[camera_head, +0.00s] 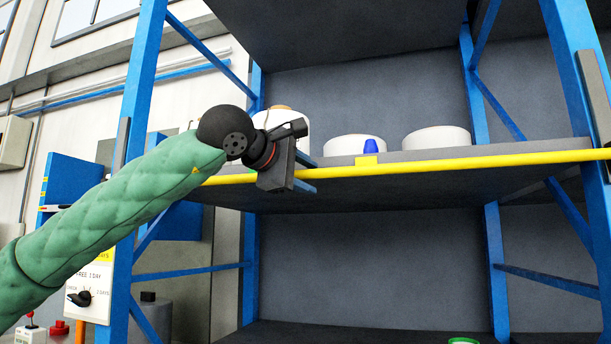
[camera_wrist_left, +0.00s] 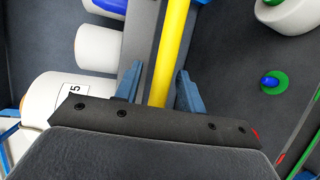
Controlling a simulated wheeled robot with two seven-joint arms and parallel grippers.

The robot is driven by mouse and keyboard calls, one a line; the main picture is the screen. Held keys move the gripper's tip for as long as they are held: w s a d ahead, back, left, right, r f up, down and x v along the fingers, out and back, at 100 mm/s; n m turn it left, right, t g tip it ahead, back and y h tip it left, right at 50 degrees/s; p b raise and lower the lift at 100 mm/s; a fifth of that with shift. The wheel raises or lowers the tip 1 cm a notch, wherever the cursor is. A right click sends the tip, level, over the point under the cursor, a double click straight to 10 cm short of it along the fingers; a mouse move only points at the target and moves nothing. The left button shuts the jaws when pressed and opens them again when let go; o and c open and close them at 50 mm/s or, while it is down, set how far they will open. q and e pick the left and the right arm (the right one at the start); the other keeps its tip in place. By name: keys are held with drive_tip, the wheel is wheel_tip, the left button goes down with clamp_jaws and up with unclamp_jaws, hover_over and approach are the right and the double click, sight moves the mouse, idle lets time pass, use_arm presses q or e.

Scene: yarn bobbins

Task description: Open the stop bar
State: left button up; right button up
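The stop bar (camera_head: 450,164) is a long yellow bar running along the front edge of the blue rack's middle shelf. It also shows in the left wrist view (camera_wrist_left: 173,45), coming down from the top between my fingers. My left gripper (camera_head: 308,174) is at the left part of the bar, in front of the shelf. In the left wrist view its two blue fingers (camera_wrist_left: 158,88) stand apart, one on each side of the bar, with gaps visible. Whether the bar lies fully between the fingertips in depth is hard to tell. My right gripper is in neither view.
White bobbins (camera_head: 437,138) stand on the shelf just behind the bar, one close behind my left gripper. A blue upright (camera_head: 140,100) stands left of the gripper. Open space lies in front of the rack.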

use_arm(q)
drive_tip(key=v, duration=0.7)
drive_tip(key=shift+s+a+b, duration=0.25)
drive_tip(key=shift+s+b, duration=0.05)
